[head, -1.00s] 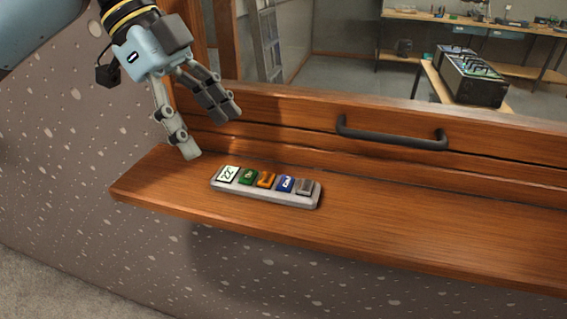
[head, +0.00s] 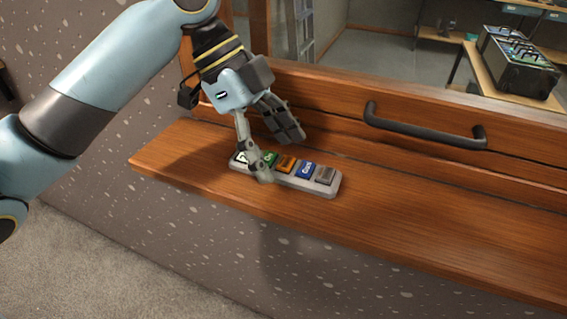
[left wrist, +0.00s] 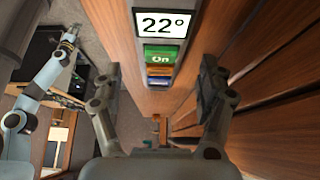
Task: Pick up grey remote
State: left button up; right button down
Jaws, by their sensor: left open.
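The grey remote (head: 333,188) lies on a wooden ledge. It is a pale bar with a row of keys: a white display, then green, orange, blue and grey ones. My left gripper (head: 282,158) is open at the display end of the remote, with one finger in front of it and hiding part of it. The other finger is on the far side, over the ledge.
The wooden ledge (head: 420,235) is clear to the right of the remote. A window frame with a black handle (head: 425,130) rises behind it. A light-blue arm, apparently my right one, shows at the left of the left wrist view; its fingers are too small to read.

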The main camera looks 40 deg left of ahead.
pick_arm(q)
jog(key=shift+x, duration=0.9)
jog(key=c, duration=1.2)
jog(key=shift+c, duration=0.8)
jog(key=shift+r, duration=0.15)
